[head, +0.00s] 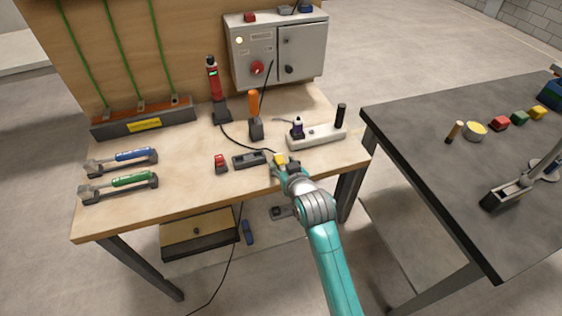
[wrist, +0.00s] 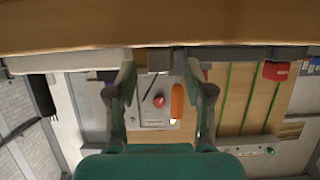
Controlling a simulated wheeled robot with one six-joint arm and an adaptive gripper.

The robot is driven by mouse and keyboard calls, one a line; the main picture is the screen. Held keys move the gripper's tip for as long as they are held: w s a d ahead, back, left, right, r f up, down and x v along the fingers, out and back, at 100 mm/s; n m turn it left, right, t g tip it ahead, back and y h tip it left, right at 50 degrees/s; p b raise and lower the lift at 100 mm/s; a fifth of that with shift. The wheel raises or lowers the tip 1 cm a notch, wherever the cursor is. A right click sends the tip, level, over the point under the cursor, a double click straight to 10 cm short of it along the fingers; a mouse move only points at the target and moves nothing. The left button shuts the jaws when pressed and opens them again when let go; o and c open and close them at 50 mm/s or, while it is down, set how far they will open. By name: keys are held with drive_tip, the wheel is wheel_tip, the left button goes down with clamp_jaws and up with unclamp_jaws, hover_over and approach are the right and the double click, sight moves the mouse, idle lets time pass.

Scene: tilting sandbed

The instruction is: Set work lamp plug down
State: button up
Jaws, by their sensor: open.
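A small yellow piece (head: 280,159), which looks like the work lamp plug, is on the wooden bench at my gripper (head: 284,167). A black cable ends close to it. My gripper is open, low at the bench's front edge. In the wrist view my two fingers (wrist: 160,76) stand apart, with small grey and brownish shapes beyond their tips; I cannot tell if one is the plug. Whether the fingers touch the plug is not clear. A dark socket block (head: 249,159) lies just left of the yellow piece.
A pale power strip (head: 320,136) with a dark plug and a black cylinder stands behind my gripper. A red switch (head: 221,163), an orange-handled tool (head: 253,104) and two wrenches (head: 122,183) are on the bench (head: 190,178). A dark table (head: 430,130) stands to the right.

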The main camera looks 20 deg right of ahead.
drive_tip(key=v, duration=0.8)
drive_tip(key=shift+s+a, duration=0.2)
drive_tip(key=shift+a, duration=0.2)
drive_tip(key=shift+f, duration=0.1)
drive_tip(key=s+f, duration=0.3)
drive_tip(key=s, duration=1.3)
drive_tip(key=s+f, duration=0.4)
drive_tip(key=s, duration=1.2)
drive_tip(key=shift+d+t, duration=0.35)
drive_tip(key=shift+t, duration=0.05)
drive_tip(key=shift+o, duration=0.5)
drive_tip(key=r+v, duration=0.1)
drive_tip(key=v, duration=0.9)
drive_tip(key=shift+r, duration=0.15)
